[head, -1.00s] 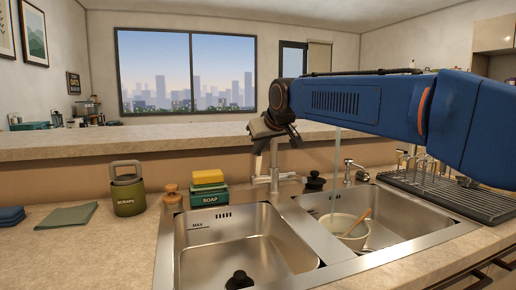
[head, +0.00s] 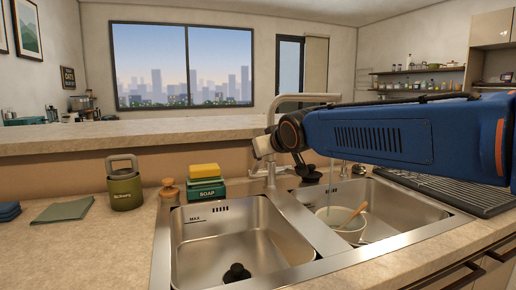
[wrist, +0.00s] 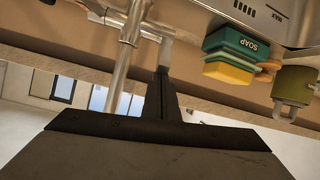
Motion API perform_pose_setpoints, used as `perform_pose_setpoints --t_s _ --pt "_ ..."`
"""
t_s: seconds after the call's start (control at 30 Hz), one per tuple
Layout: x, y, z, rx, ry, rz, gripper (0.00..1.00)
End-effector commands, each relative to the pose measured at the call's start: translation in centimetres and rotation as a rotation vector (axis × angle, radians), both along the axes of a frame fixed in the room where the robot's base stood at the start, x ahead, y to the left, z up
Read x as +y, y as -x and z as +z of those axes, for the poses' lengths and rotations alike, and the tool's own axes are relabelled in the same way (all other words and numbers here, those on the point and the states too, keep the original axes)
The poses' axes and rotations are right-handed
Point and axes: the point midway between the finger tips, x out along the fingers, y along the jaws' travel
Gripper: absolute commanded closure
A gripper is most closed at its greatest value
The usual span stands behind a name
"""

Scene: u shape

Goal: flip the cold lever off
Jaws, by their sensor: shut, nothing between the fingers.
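The metal faucet (head: 270,158) stands behind the sink, its spout (head: 310,98) reaching over the right basin, and a thin water stream (head: 331,178) runs down there. In the wrist view the faucet post (wrist: 122,62) runs diagonally, with a short pale lever (wrist: 166,50) at its side. I cannot tell hot from cold by any mark. My gripper (wrist: 162,72) is shut and empty, its dark fingertips close to the lever's end; whether they touch is unclear. In the head view my wrist (head: 288,135) hides part of the faucet.
A green scraps canister (head: 124,188) is further left. A bowl (head: 343,222) with a spoon sits in the right basin. A raised ledge (head: 130,137) lies behind.

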Motion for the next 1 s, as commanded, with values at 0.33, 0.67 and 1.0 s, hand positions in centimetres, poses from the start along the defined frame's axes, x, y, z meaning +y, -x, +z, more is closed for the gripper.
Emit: perform_pose_setpoints --t_s 0.33,0.67,1.0 --pt "-1.0 2.4 -2.9 0.002 0.002 0.001 1.00" --pt "-1.6 3.8 -5.7 0.002 0.002 0.001 1.00" --pt "-1.7 4.2 -8.0 0.016 0.007 -0.002 1.00"
